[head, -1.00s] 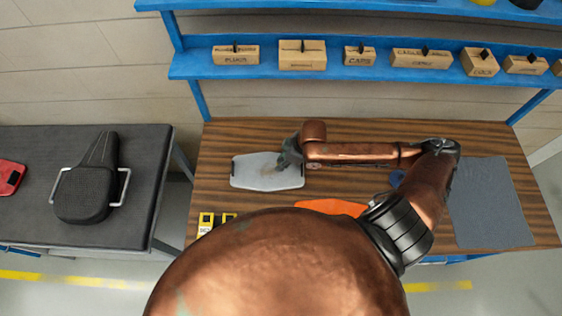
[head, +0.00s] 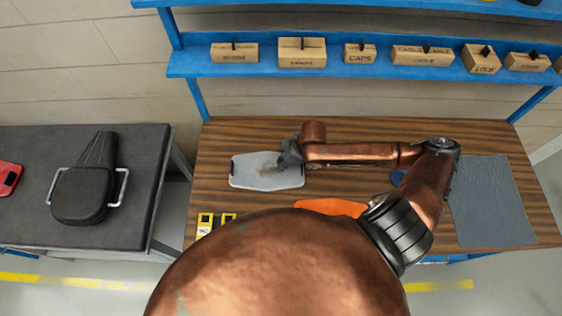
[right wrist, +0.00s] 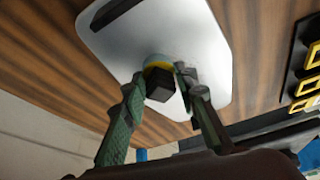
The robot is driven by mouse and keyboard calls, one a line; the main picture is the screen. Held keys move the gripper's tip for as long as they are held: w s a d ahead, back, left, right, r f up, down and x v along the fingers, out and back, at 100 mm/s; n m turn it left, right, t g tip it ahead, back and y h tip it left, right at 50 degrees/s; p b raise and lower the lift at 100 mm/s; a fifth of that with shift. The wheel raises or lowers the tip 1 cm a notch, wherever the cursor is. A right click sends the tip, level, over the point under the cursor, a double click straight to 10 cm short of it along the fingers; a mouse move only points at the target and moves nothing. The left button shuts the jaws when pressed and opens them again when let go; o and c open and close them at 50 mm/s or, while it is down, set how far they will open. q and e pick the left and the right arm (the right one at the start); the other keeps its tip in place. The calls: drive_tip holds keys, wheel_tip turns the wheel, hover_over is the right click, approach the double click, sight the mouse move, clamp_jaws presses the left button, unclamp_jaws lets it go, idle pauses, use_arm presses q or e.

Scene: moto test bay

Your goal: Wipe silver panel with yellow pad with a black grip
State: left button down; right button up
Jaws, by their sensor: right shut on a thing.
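The silver panel (head: 255,182) lies on the wooden bench, left of its middle. It also fills the upper part of the right wrist view (right wrist: 125,45). My right gripper (head: 281,163) is over the panel's upper right part. In the right wrist view, its fingers (right wrist: 161,78) are closed around the black grip (right wrist: 161,86) of the yellow pad (right wrist: 158,60). A thin yellow edge of the pad shows against the panel; whether it touches cannot be told for sure. In the head view, the pad is hidden by the gripper. My left gripper is not in view.
An orange thing (head: 330,207) lies partly behind my arm. Yellow pieces (head: 205,222) sit at the bench's front left. A grey mat (head: 492,200) covers the right side. A blue shelf (head: 375,71) with boxes stands behind. A black seat (head: 84,192) is on the left table.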

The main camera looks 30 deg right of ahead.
sight(259, 168)
drive_tip(key=shift+f, duration=0.9)
drive_tip(key=shift+a, duration=0.1)
drive_tip(key=shift+w+a+r+p, duration=0.1)
drive_tip(key=shift+w+a+p, duration=0.3)
drive_tip(key=shift+a, duration=0.3)
drive_tip(key=shift+w+a+r+p, duration=0.1)
drive_tip(key=shift+w+a+p, duration=0.1)
drive_tip(key=shift+w+a, duration=0.4)
drive_tip(key=shift+w+a+f+p, duration=0.1)
drive_tip(key=shift+w+a+p, duration=0.35)
drive_tip(key=shift+a, duration=0.5)
drive_tip(key=shift+w+a+f+p, duration=0.1)
drive_tip(key=shift+w+a+p, duration=0.3)
drive_tip(key=shift+a, duration=0.55)
